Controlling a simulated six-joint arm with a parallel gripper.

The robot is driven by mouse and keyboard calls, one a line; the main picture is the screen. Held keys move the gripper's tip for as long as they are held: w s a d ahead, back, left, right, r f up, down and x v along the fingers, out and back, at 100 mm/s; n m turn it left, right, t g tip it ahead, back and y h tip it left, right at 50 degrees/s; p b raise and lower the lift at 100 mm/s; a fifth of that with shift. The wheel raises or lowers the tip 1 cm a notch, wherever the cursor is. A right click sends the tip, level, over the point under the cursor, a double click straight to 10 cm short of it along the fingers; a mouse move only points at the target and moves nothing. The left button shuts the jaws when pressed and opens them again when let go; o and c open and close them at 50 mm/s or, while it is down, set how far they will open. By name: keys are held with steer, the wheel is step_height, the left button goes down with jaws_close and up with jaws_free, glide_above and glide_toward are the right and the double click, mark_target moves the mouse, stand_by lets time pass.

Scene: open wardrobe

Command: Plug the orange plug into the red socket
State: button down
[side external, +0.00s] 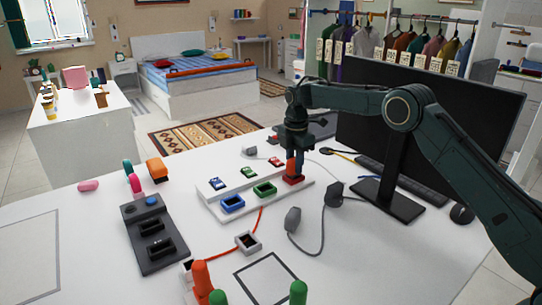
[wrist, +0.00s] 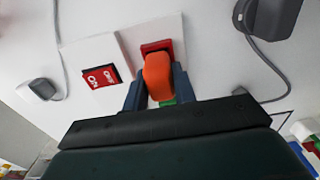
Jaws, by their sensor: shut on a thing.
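My gripper (side external: 298,168) points down and is shut on the orange plug (side external: 291,166). In the wrist view the orange plug (wrist: 158,74) sits between the two dark fingers of my gripper (wrist: 158,92). The red socket (side external: 293,181) is at the right end of a white board (side external: 305,191), directly under the plug. In the wrist view the red socket (wrist: 157,46) shows just beyond the plug, which covers part of it. The plug's lower end is at the socket; I cannot tell how deep it sits.
A green socket (side external: 265,189) and a blue socket (side external: 232,204) are on the same board. A red switch (wrist: 101,77) is beside the red socket. Grey plugs (side external: 292,220) with cables lie nearby. A large monitor (side external: 430,115) stands behind my arm.

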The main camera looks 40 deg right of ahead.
mark_target(294, 159)
steer(key=shift+f, duration=0.6)
steer(key=c, duration=1.1)
jaws_free()
steer(key=shift+o, duration=0.2)
steer(key=shift+r, duration=0.1)
step_height(294, 159, up, 14)
steer(key=shift+f, duration=0.25)
